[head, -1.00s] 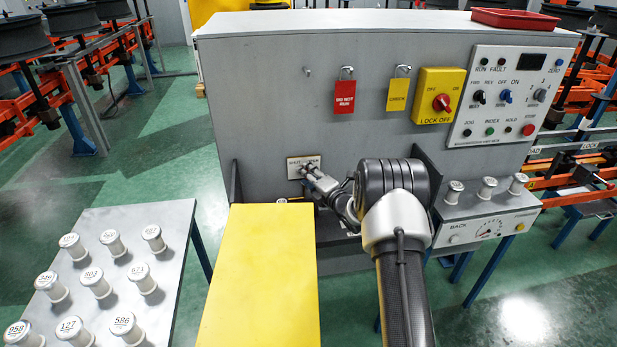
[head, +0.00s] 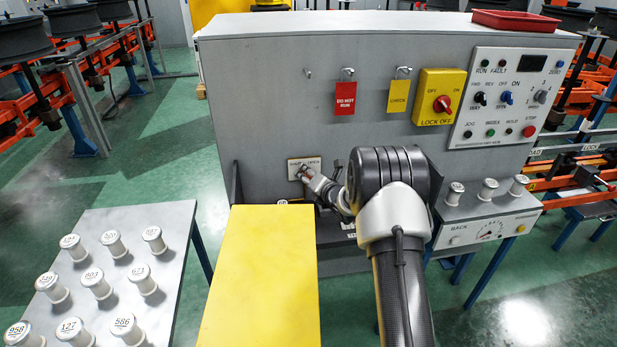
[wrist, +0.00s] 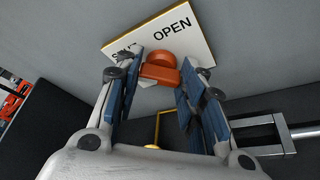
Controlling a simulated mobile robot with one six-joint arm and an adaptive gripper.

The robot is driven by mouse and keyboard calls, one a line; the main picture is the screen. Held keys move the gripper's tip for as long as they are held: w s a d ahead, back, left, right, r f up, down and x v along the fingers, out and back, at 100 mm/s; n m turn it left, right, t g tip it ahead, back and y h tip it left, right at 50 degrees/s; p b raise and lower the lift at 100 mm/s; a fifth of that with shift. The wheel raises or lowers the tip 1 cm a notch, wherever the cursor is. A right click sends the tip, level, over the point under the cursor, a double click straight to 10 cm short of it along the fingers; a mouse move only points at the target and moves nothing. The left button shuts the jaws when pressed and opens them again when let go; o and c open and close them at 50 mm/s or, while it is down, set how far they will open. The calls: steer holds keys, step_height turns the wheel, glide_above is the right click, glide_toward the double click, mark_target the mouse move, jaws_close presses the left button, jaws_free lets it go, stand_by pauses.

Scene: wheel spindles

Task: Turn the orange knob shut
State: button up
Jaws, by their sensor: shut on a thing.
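The orange knob (wrist: 160,66) sits on a white plate (wrist: 205,32) marked OPEN at the right, with a partly covered word at the left, likely SHUT. In the wrist view my gripper (wrist: 160,82) has its blue-padded fingers on both sides of the knob's bar and is shut on it. The plate looks tilted in that view. In the head view the plate (head: 292,170) is low on the grey cabinet front, and my gripper (head: 306,174) reaches it from the right. The knob is mostly hidden there by the gripper, so its exact angle is unclear.
A yellow-topped block (head: 258,270) stands just in front of the plate, left of my arm. A red tag (head: 345,98), a yellow tag (head: 397,96) and a lock-off switch (head: 438,97) are above. A table with several white spools (head: 97,283) is at left.

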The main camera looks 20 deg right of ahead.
steer(key=o, duration=1)
steer(key=shift+o, duration=0.2)
steer(key=v, duration=1.2)
